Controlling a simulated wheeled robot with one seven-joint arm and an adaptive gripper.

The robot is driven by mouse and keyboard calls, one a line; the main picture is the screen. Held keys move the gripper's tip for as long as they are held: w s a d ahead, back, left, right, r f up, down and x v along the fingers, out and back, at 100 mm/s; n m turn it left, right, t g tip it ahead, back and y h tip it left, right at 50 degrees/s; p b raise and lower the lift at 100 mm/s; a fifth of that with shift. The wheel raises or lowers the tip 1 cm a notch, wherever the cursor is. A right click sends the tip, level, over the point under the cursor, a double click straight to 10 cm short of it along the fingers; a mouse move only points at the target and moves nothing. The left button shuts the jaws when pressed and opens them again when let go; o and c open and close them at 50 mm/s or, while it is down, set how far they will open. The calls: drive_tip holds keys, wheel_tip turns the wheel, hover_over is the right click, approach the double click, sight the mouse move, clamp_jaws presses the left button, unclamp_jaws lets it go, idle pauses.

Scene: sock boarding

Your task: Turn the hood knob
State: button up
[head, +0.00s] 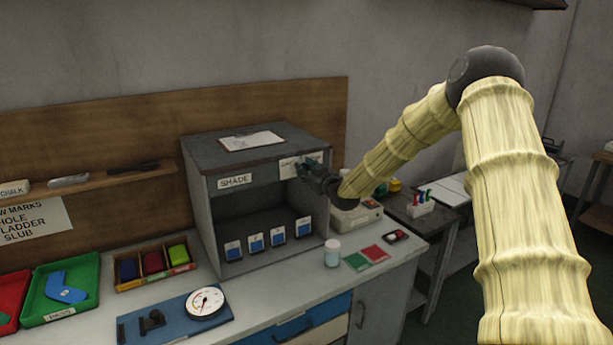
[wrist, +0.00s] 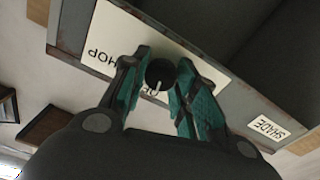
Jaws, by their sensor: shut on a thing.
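The grey hood (head: 196,190) is an open-fronted box on the bench, with a SHADE label (head: 235,181) at the left of its front top edge. My gripper (head: 306,172) is at the right part of that edge, over a white label plate (head: 287,171). In the wrist view the round black hood knob (wrist: 159,73) sits on the plate between the teal finger pads of my gripper (wrist: 161,80). The fingers are closed around the knob's sides. A white pointer line on the knob points down in this view. The fingers cover part of the plate's lettering.
Several blue-labelled cards (head: 256,243) stand inside the hood. A white jar (head: 332,252) and red and green swatches (head: 373,254) lie in front of it to the right. A dial gauge (head: 205,302) and coloured trays (head: 60,291) are at the left.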

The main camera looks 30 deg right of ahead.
drive_tip(key=n+b, duration=0.7)
drive_tip(key=b, duration=0.1)
drive_tip(key=shift+f, duration=0.15)
idle(0.3)
drive_tip(key=o, duration=1)
drive_tip(key=s, duration=1.2)
